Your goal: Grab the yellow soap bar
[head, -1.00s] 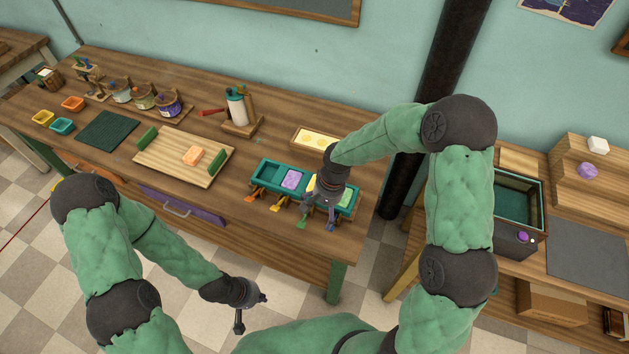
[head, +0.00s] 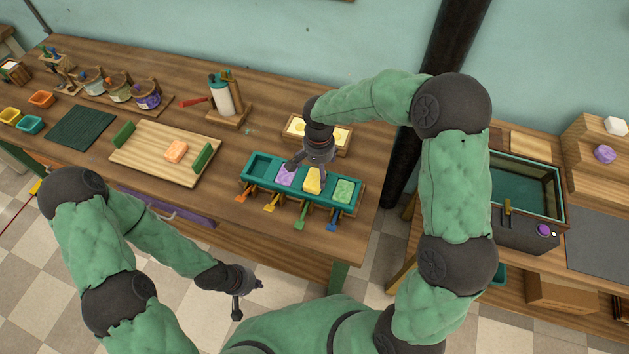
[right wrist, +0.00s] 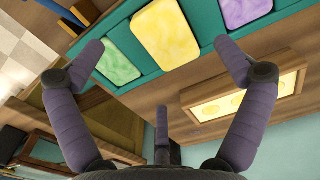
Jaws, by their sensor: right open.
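The yellow soap bar (head: 312,180) lies in a compartment of the teal tray (head: 252,184), between a purple bar (head: 286,175) and a green bar (head: 344,190). In the right wrist view the yellow bar (right wrist: 165,36) is near the top centre, ahead of the fingers and between their tips. My right gripper (head: 305,166) is above the tray's back edge, apart from the bar; its open, empty fingers (right wrist: 165,58) show in the right wrist view. My left gripper (head: 248,287) hangs away from the table, near the front; its jaw opening is unclear.
Coloured levers (head: 271,203) stick out along the tray's front. A wooden box with yellow pieces (head: 340,133) stands just behind the tray. A wooden board (head: 142,156) with an orange bar (head: 176,151) lies to the left. A dark pillar (head: 437,80) stands behind my right arm.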

